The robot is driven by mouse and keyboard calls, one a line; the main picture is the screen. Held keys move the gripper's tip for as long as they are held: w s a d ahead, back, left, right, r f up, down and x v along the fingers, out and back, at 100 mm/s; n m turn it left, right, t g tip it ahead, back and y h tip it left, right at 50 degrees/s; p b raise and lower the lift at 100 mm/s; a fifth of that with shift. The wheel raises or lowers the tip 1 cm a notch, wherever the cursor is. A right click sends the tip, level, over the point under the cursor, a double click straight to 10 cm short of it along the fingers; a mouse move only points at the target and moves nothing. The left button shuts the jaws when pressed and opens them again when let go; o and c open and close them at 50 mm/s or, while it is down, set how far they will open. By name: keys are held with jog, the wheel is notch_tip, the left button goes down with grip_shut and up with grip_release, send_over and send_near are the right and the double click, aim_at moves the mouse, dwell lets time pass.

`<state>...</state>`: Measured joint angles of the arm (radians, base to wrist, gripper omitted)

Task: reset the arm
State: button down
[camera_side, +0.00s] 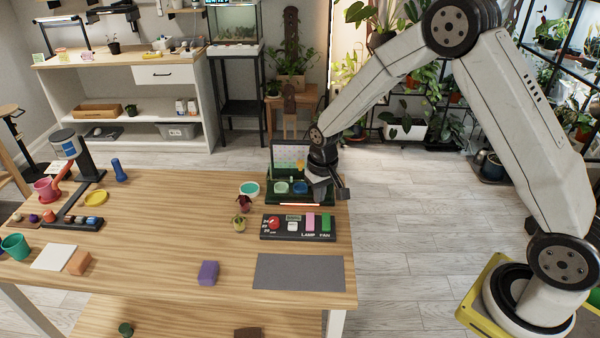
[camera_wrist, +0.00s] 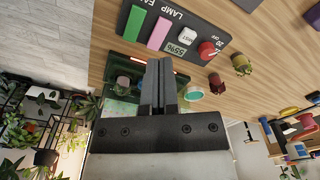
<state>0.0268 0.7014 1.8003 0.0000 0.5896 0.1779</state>
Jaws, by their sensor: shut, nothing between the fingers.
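My gripper (camera_side: 322,188) is at the right end of the wooden table, over the dark green tray or case (camera_side: 290,199) and close to it. In the wrist view my gripper (camera_wrist: 160,64) shows its two fingers together with nothing between them. The side view does not make clear whether the fingers touch the case. The case holds small round cups, and part of it is hidden behind the fingers. My arm reaches in from the right with its elbow raised.
A control panel (camera_side: 299,227) with lamp and fan switches lies in front of the case, and a grey mat (camera_side: 299,272) is nearer the front edge. A teal-topped dish (camera_side: 250,188) and two small plant-like items stand left of the case. A purple block (camera_side: 208,272) lies mid-table. Open floor lies right of the table.

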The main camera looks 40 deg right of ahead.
jog(key=s+r+n+t, duration=0.1)
jog(key=s+r, duration=0.3)
jog(key=s, duration=0.5)
jog(key=s+a+r+n+t, duration=0.1)
jog(key=s+r, duration=0.3)
jog(key=s, duration=0.5)
jog(key=shift+r, duration=0.2)
jog(key=shift+s+a, duration=0.1)
